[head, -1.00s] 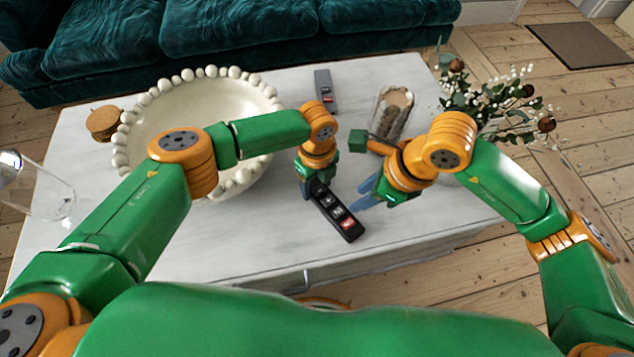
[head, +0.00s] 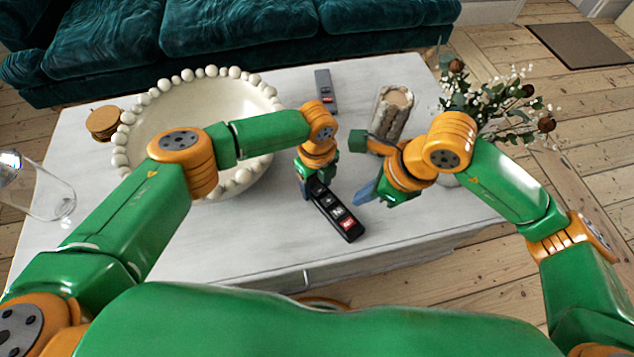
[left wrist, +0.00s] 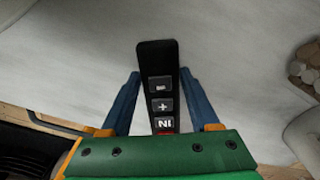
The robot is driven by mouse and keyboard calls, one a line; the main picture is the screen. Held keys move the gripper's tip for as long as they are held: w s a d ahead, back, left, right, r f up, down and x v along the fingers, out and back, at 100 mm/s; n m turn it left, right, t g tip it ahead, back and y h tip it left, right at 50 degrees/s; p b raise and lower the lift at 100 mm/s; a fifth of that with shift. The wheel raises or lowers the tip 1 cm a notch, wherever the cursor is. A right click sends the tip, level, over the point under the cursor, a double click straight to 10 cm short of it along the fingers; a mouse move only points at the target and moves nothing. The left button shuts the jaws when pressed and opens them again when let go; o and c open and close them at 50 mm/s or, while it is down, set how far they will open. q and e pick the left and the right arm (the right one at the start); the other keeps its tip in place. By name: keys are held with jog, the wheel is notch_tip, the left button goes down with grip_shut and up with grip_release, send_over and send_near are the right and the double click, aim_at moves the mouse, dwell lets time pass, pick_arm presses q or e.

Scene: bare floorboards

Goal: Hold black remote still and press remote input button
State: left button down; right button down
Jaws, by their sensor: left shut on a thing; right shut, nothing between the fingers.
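The black remote (head: 338,214) lies slantwise near the front of the white table. It has pale-marked buttons, a "+", one reading "IN" and a red one at its near end. My left gripper (head: 308,188) is shut on the remote's far part. In the left wrist view, its two blue fingers (left wrist: 160,75) flank the remote (left wrist: 156,60), and the red button is mostly hidden behind the gripper body. My right gripper (head: 360,197) is shut and empty, with its blue fingertips just right of the remote, apart from it.
A grey remote (head: 326,92) lies at the table's back. A large beaded white bowl (head: 150,100) is at left, with round coasters (head: 103,123) and a glass (head: 45,195). A log-like holder (head: 380,115) and a flower vase are at right. The table's front strip (head: 230,240) is clear.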

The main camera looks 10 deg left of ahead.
dwell(0.8)
jog(key=s+a+r+g+y, duration=0.4)
jog(key=s+a+r+y, duration=0.4)
jog(key=a+r+y, duration=0.45)
jog(key=w+r+m+t+y, duration=0.3)
jog(key=r+m+t, duration=0.2)
jog(key=r+m, duration=0.2)
jog(key=w+r+m+t+y, duration=0.2)
jog(key=r+m+t+y, duration=0.1)
jog(key=r+m+t, duration=0.3)
jog(key=w+d+f+m+t+h, duration=0.3)
jog(key=w+f+m+t+h, duration=0.15)
jog(key=m+h, duration=0.4)
jog(key=w+d+f+m+t+h, duration=0.3)
jog(key=w+d+f+m+h, duration=0.15)
jog(key=m, duration=0.65)
jog(key=s+d+f+m+g+h, duration=0.1)
jog(key=s+f+g+h, duration=0.1)
jog(key=f+g, duration=0.2)
jog(key=s+d+f+m+g+h, duration=0.1)
jog(key=s+f+g+h, duration=0.1)
jog(key=f, duration=0.8)
jog(key=shift+s+f+m+g+h, duration=0.35)
jog(key=shift+s+f+g, duration=0.05)
jog(key=shift+s+g, duration=0.5)
